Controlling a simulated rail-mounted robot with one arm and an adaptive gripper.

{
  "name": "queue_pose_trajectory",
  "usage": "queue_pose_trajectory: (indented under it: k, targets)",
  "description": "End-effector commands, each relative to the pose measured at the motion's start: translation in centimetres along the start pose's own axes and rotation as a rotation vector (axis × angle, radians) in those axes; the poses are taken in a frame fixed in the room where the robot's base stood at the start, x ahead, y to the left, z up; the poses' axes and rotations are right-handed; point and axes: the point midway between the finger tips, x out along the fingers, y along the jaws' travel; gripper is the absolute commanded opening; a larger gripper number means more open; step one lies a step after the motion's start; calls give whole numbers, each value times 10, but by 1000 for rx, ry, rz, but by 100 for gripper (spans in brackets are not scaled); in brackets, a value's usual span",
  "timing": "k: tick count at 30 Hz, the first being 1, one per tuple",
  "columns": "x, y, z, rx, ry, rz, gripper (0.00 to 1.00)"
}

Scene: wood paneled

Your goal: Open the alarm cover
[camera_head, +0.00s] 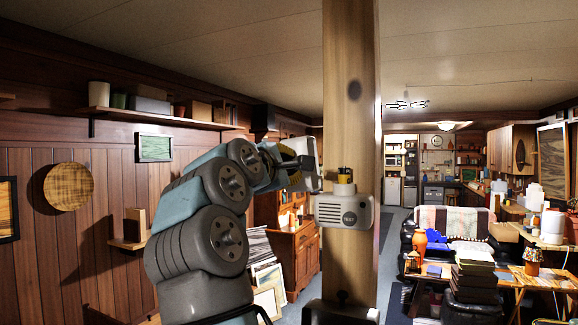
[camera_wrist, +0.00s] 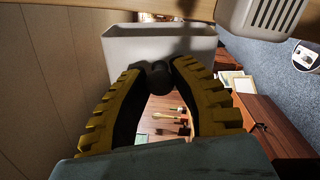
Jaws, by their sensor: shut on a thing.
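The white alarm (camera_head: 343,208) with a slotted grille is fixed to the front of a wooden post. A small yellow-and-black part (camera_head: 345,175) shows at its top. The pale alarm cover (camera_head: 309,163) stands up and away to the left of the alarm's top. My gripper (camera_head: 294,166) is at the cover's left side. In the wrist view, its yellow ridged fingers are shut on a dark round knob (camera_wrist: 160,80) on the cover (camera_wrist: 160,42). The alarm (camera_wrist: 262,14) shows at the upper right there. The cover's hinge is not clear.
The wooden post (camera_head: 350,105) rises just behind the alarm. A wood-paneled wall with a shelf (camera_head: 160,117) is on the left. A wooden cabinet (camera_head: 298,245) stands behind my arm. Stacked books (camera_head: 474,275) and a cluttered table are at the right.

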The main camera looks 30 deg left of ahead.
Motion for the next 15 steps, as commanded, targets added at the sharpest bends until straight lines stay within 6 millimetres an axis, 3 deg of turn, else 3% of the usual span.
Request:
queue_pose_trajectory:
  k: [3, 4, 7, 15]
  targets:
    - [0, 1, -1, 1, 2, 1, 0]
    - [0, 0, -1, 1, 2, 1, 29]
    - [0, 0, -1, 1, 2, 1, 57]
    - [0, 0, 0, 1, 1, 0, 58]
